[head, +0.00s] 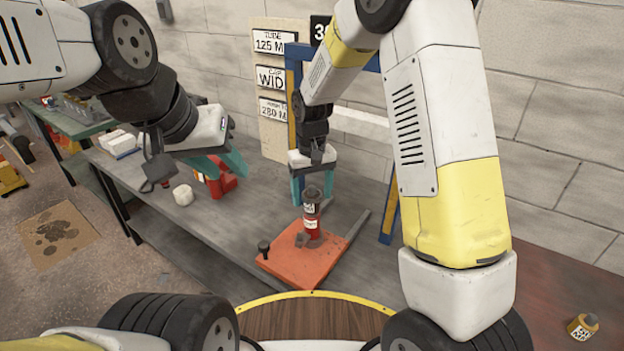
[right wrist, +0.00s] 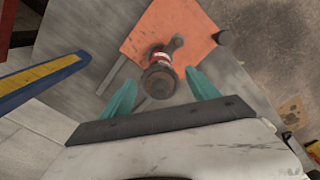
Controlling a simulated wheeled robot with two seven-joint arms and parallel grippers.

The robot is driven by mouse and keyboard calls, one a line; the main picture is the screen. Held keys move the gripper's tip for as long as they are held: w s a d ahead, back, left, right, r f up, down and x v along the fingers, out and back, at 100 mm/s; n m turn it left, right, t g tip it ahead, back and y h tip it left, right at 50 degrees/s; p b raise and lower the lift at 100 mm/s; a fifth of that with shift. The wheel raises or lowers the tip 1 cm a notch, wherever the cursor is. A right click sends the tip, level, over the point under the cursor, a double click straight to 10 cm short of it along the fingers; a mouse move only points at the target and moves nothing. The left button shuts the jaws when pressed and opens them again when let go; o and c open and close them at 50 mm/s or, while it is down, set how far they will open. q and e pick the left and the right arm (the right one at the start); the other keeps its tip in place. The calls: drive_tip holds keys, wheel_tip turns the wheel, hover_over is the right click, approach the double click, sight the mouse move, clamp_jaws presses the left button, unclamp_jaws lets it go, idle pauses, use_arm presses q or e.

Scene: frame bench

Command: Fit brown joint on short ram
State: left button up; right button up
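A short red ram (head: 313,228) with a white label stands upright on an orange plate (head: 290,262) on the bench. A dark brownish-grey round piece (head: 312,194) tops the stack; I cannot tell whether it is the brown joint. In the right wrist view this round top (right wrist: 158,82) shows with the red body (right wrist: 162,57) behind it. My right gripper (head: 312,199) is open above the stack, with its teal fingers on either side of the top and gaps visible in the wrist view. My left gripper (head: 222,168) is open and empty, near a red object (head: 218,186) on the bench.
A black-topped peg (head: 263,248) stands at the plate's left corner. A white roll (head: 183,194) lies on the bench left of the red object. A blue post (head: 388,215) stands right of the plate. A yellow container (head: 582,327) is at lower right.

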drive_tip(key=shift+r, duration=0.1)
wheel_tip(320, 180, up, 7)
drive_tip(key=shift+r, duration=0.35)
idle(0.3)
drive_tip(key=shift+s+d+r, duration=0.1)
drive_tip(key=shift+d+r, duration=0.05)
drive_tip(key=shift+r, duration=0.05)
drive_tip(key=s+d+r+m+t+y, duration=0.2)
drive_tip(key=s+d+r+t, duration=0.1)
drive_tip(key=s+d+r, duration=0.6)
drive_tip(key=s+d+r+t, duration=0.1)
drive_tip(key=s+d+r, duration=0.1)
drive_tip(key=s, duration=0.4)
drive_tip(key=s+d+r+m+t, duration=0.1)
drive_tip(key=s+d+r+t, duration=0.1)
drive_tip(key=s, duration=0.4)
drive_tip(key=shift+d+r, duration=0.3)
drive_tip(key=shift+d, duration=0.15)
